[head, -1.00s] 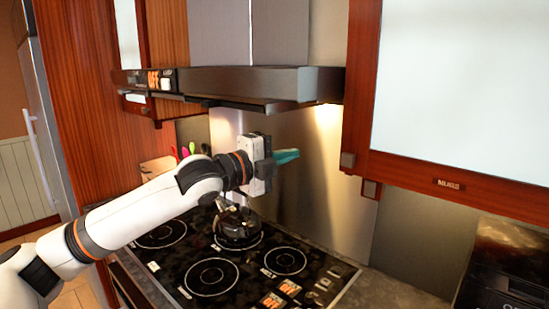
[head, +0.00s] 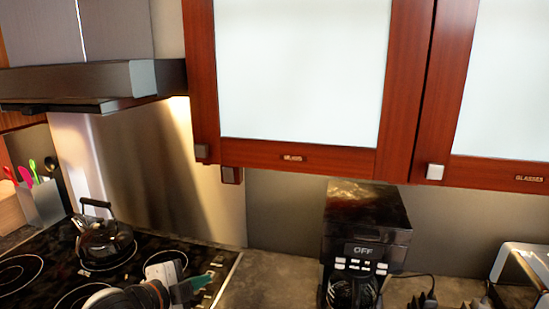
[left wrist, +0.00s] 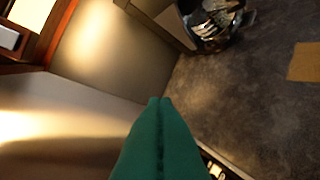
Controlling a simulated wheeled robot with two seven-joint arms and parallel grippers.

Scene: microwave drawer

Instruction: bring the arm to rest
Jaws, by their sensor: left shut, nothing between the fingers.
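My left gripper (head: 192,287) shows at the bottom of the head view, low over the right part of the black stove top (head: 62,296). Its green fingers are together and empty; they also fill the lower middle of the left wrist view (left wrist: 160,105). The fingers appear apart from everything around them. The rest of my left arm is mostly below the head view's edge. My right gripper is in neither view.
A dark kettle (head: 103,240) stands on the stove. A black coffee maker (head: 366,230) stands on the grey counter (head: 275,278). Cabinets (head: 300,70) and the range hood (head: 80,82) hang above. Bare counter lies between stove and coffee maker.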

